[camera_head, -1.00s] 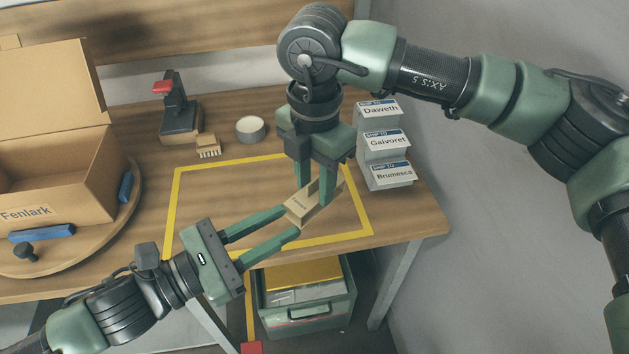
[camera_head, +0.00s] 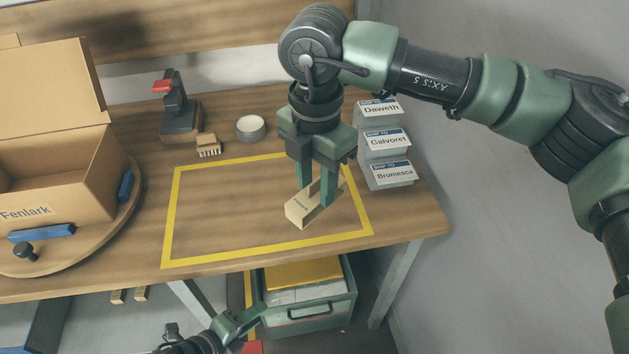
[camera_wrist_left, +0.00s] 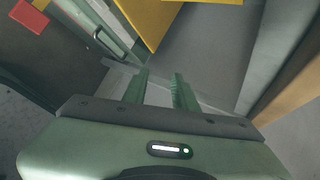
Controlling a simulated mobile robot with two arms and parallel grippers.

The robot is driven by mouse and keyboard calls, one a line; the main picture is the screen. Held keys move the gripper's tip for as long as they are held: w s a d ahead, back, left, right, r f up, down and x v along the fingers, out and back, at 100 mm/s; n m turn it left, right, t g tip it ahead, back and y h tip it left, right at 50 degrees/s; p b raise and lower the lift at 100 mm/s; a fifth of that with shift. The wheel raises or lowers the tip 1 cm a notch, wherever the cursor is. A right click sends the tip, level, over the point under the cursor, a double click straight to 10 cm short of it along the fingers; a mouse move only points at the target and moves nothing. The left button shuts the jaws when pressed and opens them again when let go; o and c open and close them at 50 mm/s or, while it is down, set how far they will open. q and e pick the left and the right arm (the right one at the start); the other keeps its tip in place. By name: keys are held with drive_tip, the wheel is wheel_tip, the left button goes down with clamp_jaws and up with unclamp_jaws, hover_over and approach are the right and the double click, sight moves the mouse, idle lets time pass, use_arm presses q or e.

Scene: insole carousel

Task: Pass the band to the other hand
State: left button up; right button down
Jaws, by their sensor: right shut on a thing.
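The band (camera_head: 303,208) is a tan, box-shaped paper sleeve with small dark print, held tilted above the yellow-outlined area of the table. My right gripper (camera_head: 315,198) points down and is shut on it; one finger hides part of it. My left gripper (camera_head: 258,312) is low at the bottom of the head view, in front of the table edge and apart from the band. In the left wrist view its two fingers (camera_wrist_left: 159,75) stand apart with nothing between them. The band does not show in that view.
An open Fenlark carton (camera_head: 60,187) stands on a round turntable (camera_head: 95,235) at left. A stamp press (camera_head: 180,125), a brush (camera_head: 208,145) and a tape roll (camera_head: 250,129) stand behind the outline. Labelled stacks (camera_head: 389,175) stand at right. A green crate (camera_head: 343,307) is below the table.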

use_arm(q)
drive_tip(key=s+a+f+n+g+y, duration=0.1)
drive_tip(key=s+a+f+n+y, duration=0.1)
drive_tip(key=a+f+n, duration=0.35)
drive_tip(key=s+a+f+n+y, duration=0.1)
drive_tip(key=a+f+n, duration=0.1)
drive_tip(key=f, duration=0.6)
drive_tip(key=s+a+f+n+g+y, duration=0.1)
drive_tip(key=s+a+f+n+y, duration=0.1)
drive_tip(key=a+f+n, duration=0.3)
drive_tip(key=s+d+f+n+g, duration=0.2)
drive_tip(key=s+f+n, duration=0.3)
drive_tip(key=s, duration=0.6)
drive_tip(key=s+d+f+n+g, duration=0.3)
drive_tip(key=s+f+n+g, duration=0.1)
drive_tip(key=s+f, duration=0.6)
drive_tip(key=shift+s+d+f+n+y, duration=0.3)
drive_tip(key=shift+s+n+y, duration=0.15)
drive_tip(key=shift+n, duration=0.2)
